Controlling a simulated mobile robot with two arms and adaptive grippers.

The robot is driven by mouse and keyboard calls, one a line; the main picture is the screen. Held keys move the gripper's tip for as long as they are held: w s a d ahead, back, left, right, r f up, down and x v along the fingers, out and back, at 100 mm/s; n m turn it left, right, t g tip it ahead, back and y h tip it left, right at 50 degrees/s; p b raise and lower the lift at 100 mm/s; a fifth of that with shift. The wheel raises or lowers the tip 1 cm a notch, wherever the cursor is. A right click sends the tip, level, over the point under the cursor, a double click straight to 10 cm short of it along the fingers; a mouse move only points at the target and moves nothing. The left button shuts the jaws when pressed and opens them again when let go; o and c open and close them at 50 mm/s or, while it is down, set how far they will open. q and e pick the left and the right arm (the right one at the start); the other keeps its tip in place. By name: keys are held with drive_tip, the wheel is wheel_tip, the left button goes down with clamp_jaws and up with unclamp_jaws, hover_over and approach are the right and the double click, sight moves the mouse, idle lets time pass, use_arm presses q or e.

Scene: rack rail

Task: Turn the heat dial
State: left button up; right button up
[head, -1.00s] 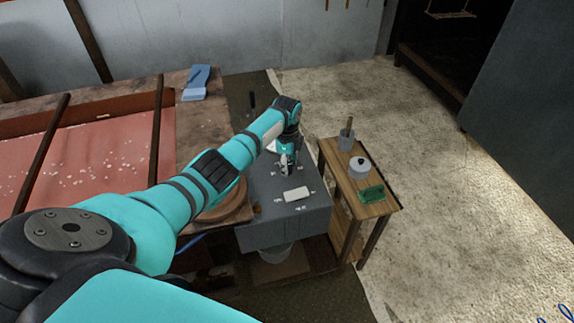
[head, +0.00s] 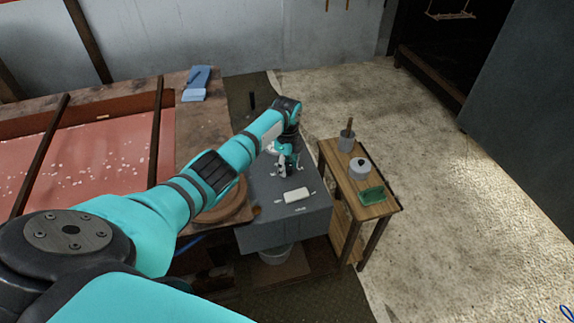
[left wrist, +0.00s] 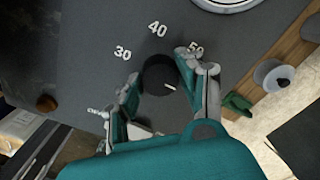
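The heat dial (left wrist: 158,75) is a dark round knob on a grey panel, with a white mark toward its lower right in the left wrist view. White numbers 30, 40 and 50 (left wrist: 158,29) stand around its upper side. My left gripper (left wrist: 158,72) has its fingers spread on both sides of the dial; the right-hand finger is very close to it, and contact is unclear. In the head view, my left gripper (head: 287,171) is over the grey box (head: 262,232), and the dial is hidden there. My right gripper is not in view.
A white block (head: 297,195) lies on the box top. To the right, a wooden side table (head: 367,208) holds a grey cup (head: 346,141), a round lidded pot (head: 360,167) and a green item (head: 373,195). A round brown board is left of the box.

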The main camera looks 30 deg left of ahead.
sight(287, 166)
use_arm(q)
drive_tip(key=o, duration=0.4)
wheel_tip(287, 166, up, 12)
drive_tip(key=shift+r, duration=0.1)
idle(0.4)
idle(0.5)
